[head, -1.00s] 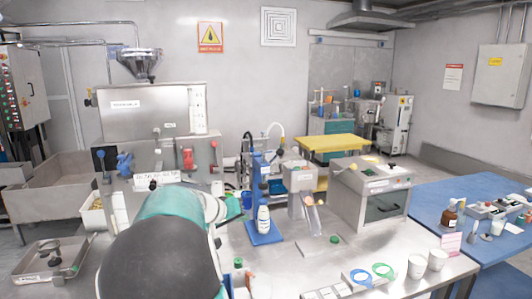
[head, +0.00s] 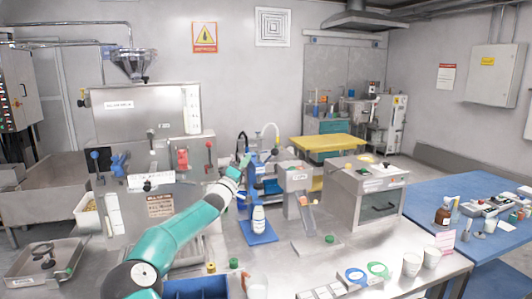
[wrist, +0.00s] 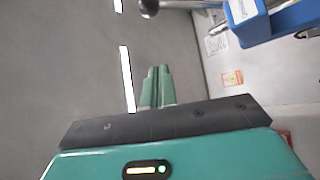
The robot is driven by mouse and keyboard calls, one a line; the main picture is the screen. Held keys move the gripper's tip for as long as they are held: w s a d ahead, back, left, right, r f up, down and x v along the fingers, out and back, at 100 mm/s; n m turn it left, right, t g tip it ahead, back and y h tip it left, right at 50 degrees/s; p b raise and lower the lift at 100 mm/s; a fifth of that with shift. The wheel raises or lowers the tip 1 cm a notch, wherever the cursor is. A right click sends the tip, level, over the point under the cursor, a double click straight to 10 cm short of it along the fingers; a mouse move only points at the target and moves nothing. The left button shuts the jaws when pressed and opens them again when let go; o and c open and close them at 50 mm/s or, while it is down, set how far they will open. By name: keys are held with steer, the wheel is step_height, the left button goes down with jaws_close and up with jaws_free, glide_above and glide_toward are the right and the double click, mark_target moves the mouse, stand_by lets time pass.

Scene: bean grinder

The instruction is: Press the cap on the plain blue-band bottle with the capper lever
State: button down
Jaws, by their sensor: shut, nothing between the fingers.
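The capper has a blue base plate (head: 268,238) on the steel counter; its upper part is partly covered by my arm in the head view. A white bottle (head: 258,222) stands upright on that base; its band and cap are too small to tell. My gripper (head: 240,163) is at the height of the capper's top, just left of it. In the wrist view my gripper's fingers (wrist: 156,85) are together and empty. A blue part of the capper (wrist: 262,22) shows at the upper right there, with a rod ending in a dark round knob (wrist: 148,8), apart from the fingers.
A grey machine (head: 368,190) stands right of the capper. White cups (head: 412,264) and green and blue rings (head: 378,269) lie at the counter's front right. A blue crate (head: 190,289) is at the front. A large steel grinder (head: 140,115) stands behind my arm.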

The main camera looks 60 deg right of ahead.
step_height(320, 180, up, 4)
glide_above(270, 157)
steer(key=w+a, duration=0.3)
steer(key=a, duration=0.1)
steer(key=s, duration=0.1)
steer(key=s+f, duration=0.1)
steer(key=s, duration=0.1)
steer(key=shift+s+a+f, duration=0.2)
steer(key=shift+f, duration=0.15)
stand_by(0.3)
